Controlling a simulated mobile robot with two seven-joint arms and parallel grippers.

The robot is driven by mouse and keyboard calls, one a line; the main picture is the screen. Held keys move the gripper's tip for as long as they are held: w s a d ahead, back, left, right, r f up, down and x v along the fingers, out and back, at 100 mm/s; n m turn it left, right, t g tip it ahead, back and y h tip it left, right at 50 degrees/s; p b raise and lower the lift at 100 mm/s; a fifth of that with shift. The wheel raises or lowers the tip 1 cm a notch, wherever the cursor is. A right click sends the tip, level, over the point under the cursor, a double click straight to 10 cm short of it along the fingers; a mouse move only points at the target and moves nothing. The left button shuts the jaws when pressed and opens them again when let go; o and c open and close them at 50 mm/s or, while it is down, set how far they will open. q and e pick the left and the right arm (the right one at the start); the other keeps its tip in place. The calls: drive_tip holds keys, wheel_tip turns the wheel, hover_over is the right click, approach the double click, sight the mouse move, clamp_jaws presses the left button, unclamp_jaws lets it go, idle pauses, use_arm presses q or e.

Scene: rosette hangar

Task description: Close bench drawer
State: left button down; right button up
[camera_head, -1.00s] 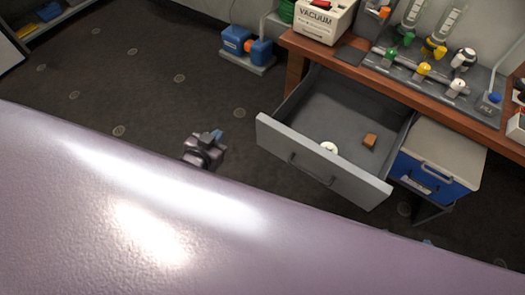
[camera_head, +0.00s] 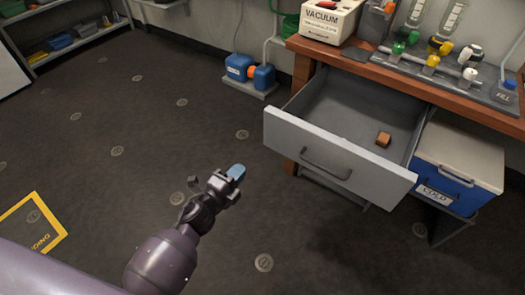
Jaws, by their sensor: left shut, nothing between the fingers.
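The bench drawer (camera_head: 335,160) stands pulled well out from under the wooden bench (camera_head: 421,86). Its grey front has a dark bar handle (camera_head: 326,165). A small brown block (camera_head: 383,139) lies inside the drawer. My left gripper (camera_head: 236,173) is shut and empty, with blue at its tip. It is in front of the drawer and to the left of its handle, apart from it. My right gripper is not in view.
A blue cold box (camera_head: 447,187) with a pale lid stands right of the drawer. A vacuum unit (camera_head: 330,20) and a valve rack (camera_head: 440,68) stand on the bench. A blue pump (camera_head: 250,72) is on the floor at the back. The dark floor at left is mostly clear.

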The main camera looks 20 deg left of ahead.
use_arm(q)
drive_tip(key=b, duration=0.2)
approach(273, 135)
drive_tip(key=shift+m, duration=0.4)
drive_tip(key=x, duration=0.5)
drive_tip(key=shift+w+d+f, duration=0.1)
drive_tip(key=shift+w+f, duration=0.1)
drive_tip(key=shift+w, duration=0.05)
drive_tip(key=shift+x, duration=0.9)
drive_tip(key=shift+w+r, duration=0.1)
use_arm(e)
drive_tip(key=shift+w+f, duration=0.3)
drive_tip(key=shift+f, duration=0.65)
use_arm(q)
drive_tip(key=shift+w, duration=0.15)
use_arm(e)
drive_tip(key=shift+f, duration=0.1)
